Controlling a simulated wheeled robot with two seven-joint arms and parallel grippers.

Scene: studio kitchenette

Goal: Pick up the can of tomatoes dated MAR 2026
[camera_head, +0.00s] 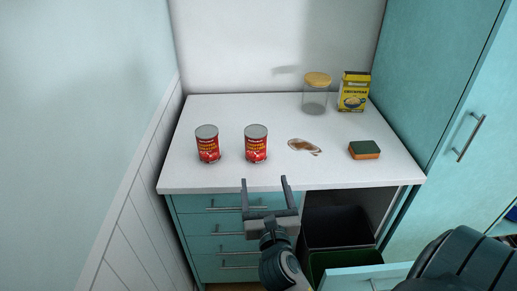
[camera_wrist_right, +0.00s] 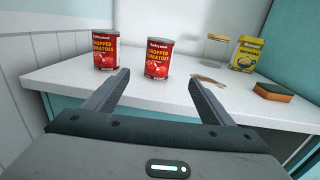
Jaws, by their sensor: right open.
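Two red cans of chopped tomatoes stand upright on the white counter. The left can (camera_head: 207,145) and the right can (camera_head: 256,144) look alike, and no date can be read on either. They also show in the right wrist view, the left can (camera_wrist_right: 105,50) and the right can (camera_wrist_right: 158,60), labels facing me. My right gripper (camera_head: 265,181) is open and empty, in front of the counter's front edge, short of the cans. In the wrist view its fingers (camera_wrist_right: 158,76) spread apart below the right can. My left gripper is not in view.
A brown spill (camera_head: 304,147) and a green-and-orange sponge (camera_head: 364,150) lie right of the cans. A glass jar (camera_head: 315,95) and a yellow box (camera_head: 353,92) stand behind. Below the counter (camera_head: 230,105), a dark bin (camera_head: 338,229) stands beside teal drawers (camera_head: 228,223).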

